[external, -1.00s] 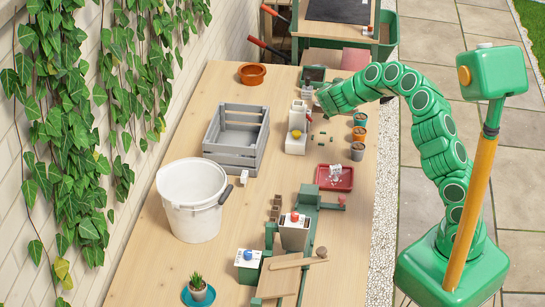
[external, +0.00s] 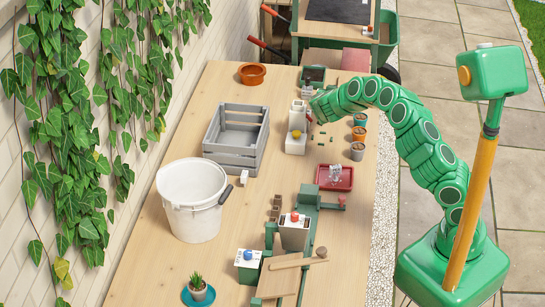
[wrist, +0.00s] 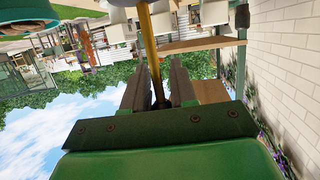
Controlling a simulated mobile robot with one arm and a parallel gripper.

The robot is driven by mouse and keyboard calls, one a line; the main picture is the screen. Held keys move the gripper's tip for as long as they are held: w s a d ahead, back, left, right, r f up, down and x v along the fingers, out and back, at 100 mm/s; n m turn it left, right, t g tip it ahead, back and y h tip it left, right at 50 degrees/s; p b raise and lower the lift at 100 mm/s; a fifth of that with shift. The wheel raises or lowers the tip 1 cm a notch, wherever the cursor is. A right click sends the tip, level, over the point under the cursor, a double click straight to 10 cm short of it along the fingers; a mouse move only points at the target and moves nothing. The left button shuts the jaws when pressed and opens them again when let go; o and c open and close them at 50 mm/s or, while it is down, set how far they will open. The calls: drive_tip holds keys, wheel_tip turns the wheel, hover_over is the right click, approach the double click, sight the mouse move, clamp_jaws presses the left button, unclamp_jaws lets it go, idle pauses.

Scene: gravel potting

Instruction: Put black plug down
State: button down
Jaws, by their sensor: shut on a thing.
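In the external view my gripper (external: 318,108) is at the far part of the wooden bench, just right of a white upright device (external: 297,132) with a yellow part. Its fingertips are too small there to make out. In the wrist view my gripper (wrist: 158,75) has its two grey fingers on either side of a brass-coloured rod with a dark end (wrist: 160,102). The dark end looks like the black plug, held between the fingers. The plug is not distinguishable in the external view.
Three small pots (external: 359,133) stand close to the right of my gripper. A red tray (external: 348,178) lies nearer on the bench (external: 225,265). A grey crate (external: 232,155) and white bucket (external: 192,215) stand left. A dark tray (external: 313,76) lies behind.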

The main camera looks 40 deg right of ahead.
drive_tip(key=shift+w+f, duration=0.15)
drive_tip(key=shift+f, duration=1.45)
drive_tip(key=shift+f, duration=0.3)
drive_tip(key=c, duration=0.8)
unclamp_jaws()
drive_tip(key=shift+r, duration=0.1)
drive_tip(key=shift+r, duration=0.2)
drive_tip(key=shift+s+a+r, duration=0.1)
drive_tip(key=shift+s+a, duration=0.25)
drive_tip(key=shift+a, duration=0.15)
drive_tip(key=v, duration=1)
drive_tip(key=shift+s+a+r, duration=0.2)
drive_tip(key=shift+s+r, duration=0.05)
